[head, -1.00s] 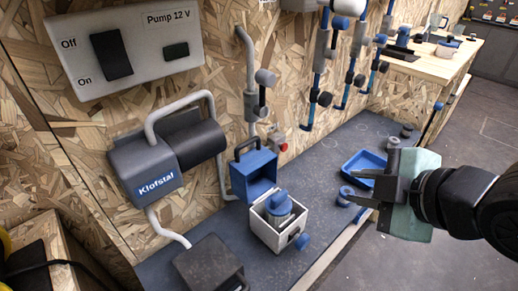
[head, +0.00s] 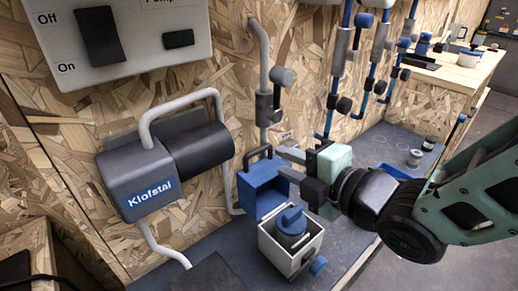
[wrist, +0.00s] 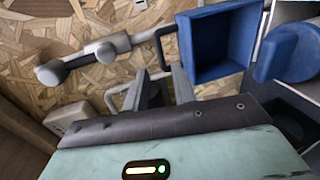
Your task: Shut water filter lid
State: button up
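The water filter is a white box (head: 290,250) on the dark bench, with a blue round cap (head: 291,220) inside. Its blue lid (head: 263,190) stands open at the back of the box, with a black handle on its top edge. My gripper (head: 283,162) is beside the lid's upper right in the head view, with its fingers pointing at the lid. In the wrist view the fingertips (wrist: 162,72) are close to the lid's handle (wrist: 163,47), and the hollow lid (wrist: 222,42) is at the right. Contact cannot be told.
A grey Klofstal pump (head: 165,170) is left of the filter. Pipes with valves (head: 345,75) run up the chipboard wall behind. A blue tray (head: 395,172) is partly hidden behind my arm. A dark box (head: 203,275) is at the front left.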

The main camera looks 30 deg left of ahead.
aim_at(260, 152)
jog(key=x, duration=0.8)
jog(key=shift+w+a, duration=0.1)
jog(key=shift+a, duration=0.2)
jog(key=shift+f, duration=0.1)
grip_shut()
